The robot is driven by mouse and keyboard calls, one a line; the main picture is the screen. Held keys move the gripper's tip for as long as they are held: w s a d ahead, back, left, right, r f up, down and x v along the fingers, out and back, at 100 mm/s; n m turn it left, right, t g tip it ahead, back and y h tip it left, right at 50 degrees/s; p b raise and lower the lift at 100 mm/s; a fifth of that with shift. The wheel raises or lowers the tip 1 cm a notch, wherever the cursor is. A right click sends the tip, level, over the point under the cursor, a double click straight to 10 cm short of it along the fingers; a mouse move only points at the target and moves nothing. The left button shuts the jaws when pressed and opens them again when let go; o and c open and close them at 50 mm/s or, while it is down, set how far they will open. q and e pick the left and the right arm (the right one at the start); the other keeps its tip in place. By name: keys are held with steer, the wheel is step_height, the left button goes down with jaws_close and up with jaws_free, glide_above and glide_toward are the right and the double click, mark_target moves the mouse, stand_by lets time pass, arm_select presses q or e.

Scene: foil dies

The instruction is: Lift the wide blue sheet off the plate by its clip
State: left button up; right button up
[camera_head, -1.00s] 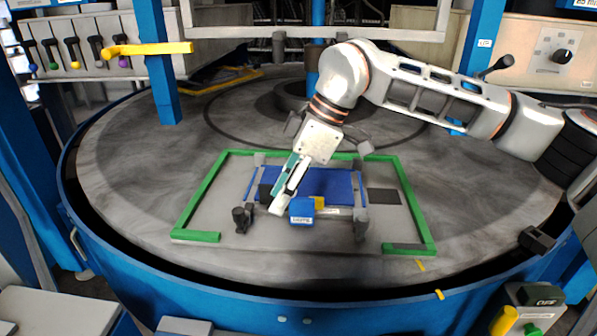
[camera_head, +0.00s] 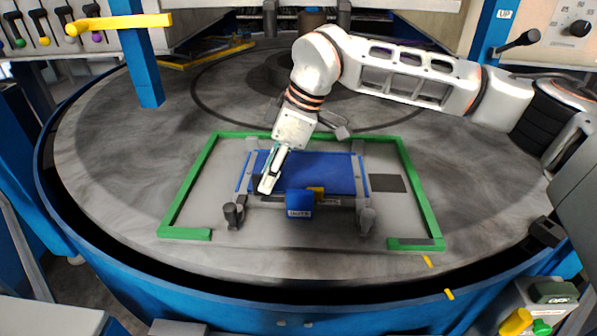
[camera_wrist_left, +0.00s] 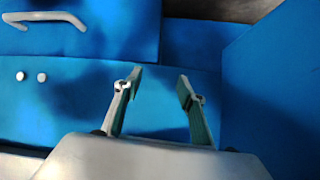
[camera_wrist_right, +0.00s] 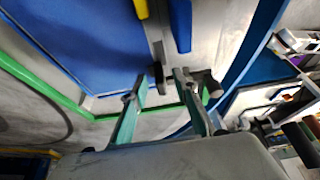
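The wide blue sheet (camera_head: 333,172) lies on the plate (camera_head: 210,205) inside a green frame; it fills the upper left of the right wrist view (camera_wrist_right: 85,45). A blue block with a label (camera_head: 299,203) and a yellow piece (camera_head: 316,192) sit at its front edge. My right gripper (camera_head: 266,185) is over the sheet's front left part. In the right wrist view its fingers (camera_wrist_right: 159,84) are apart, with a small dark piece (camera_wrist_right: 158,74) between them in the picture. I cannot tell whether they touch it, or if it is the clip. My left gripper (camera_wrist_left: 160,85) is open and empty.
The green frame (camera_head: 190,185) surrounds the plate. Dark-topped posts (camera_head: 233,214) stand at the sheet's front corners. A yellow bar (camera_head: 115,23) juts in at upper left. The round grey table (camera_head: 110,150) is clear on the left. Blue panels (camera_wrist_left: 90,110) lie before my left gripper.

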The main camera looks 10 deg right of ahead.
steer(key=shift+x, duration=0.85)
steer(key=shift+w, duration=0.1)
jaws_close()
steer(key=shift+r, duration=0.2)
